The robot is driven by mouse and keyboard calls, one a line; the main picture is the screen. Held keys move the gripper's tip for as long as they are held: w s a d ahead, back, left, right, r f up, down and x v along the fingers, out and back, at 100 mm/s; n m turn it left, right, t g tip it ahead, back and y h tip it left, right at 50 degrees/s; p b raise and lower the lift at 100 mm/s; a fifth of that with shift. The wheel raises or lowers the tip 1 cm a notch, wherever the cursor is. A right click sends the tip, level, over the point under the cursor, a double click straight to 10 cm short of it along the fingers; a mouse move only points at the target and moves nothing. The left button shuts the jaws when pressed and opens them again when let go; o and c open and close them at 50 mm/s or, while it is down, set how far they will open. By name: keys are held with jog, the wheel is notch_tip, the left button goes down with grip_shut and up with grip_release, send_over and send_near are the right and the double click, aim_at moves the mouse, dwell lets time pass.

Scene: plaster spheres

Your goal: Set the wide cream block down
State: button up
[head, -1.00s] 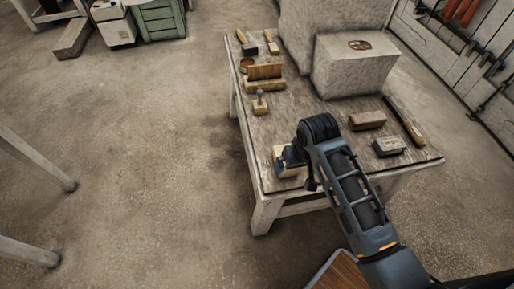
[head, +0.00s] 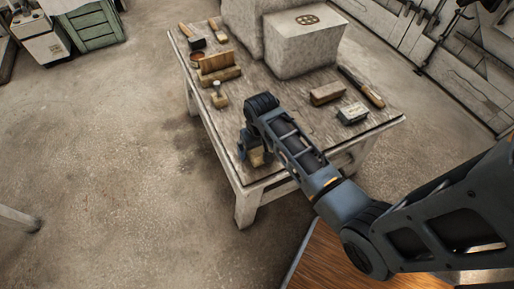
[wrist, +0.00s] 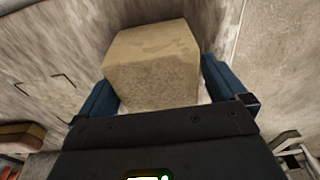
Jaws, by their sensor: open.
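The wide cream block (head: 257,158) is at the front left corner of the worktable (head: 222,128), mostly hidden by my wrist in the head view. In the wrist view the cream block (wrist: 152,65) stands large between the two blue fingers of my gripper (wrist: 158,82). The fingers are open, one on each side of the block. The head view shows the block at the tabletop, but its underside is hidden, so contact cannot be seen. My gripper (head: 248,150) points down there.
A small knobbed tool (head: 218,96) stands left of my gripper, behind it a brown wooden piece (head: 219,66). A brown brick (head: 327,93), a grey block (head: 352,113) and a long-handled tool (head: 362,88) lie to the right. A big pale stone block (head: 305,48) fills the back.

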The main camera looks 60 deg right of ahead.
jog(key=shift+f, duration=0.15)
jog(key=shift+c, duration=0.4)
jog(key=c, duration=1.7)
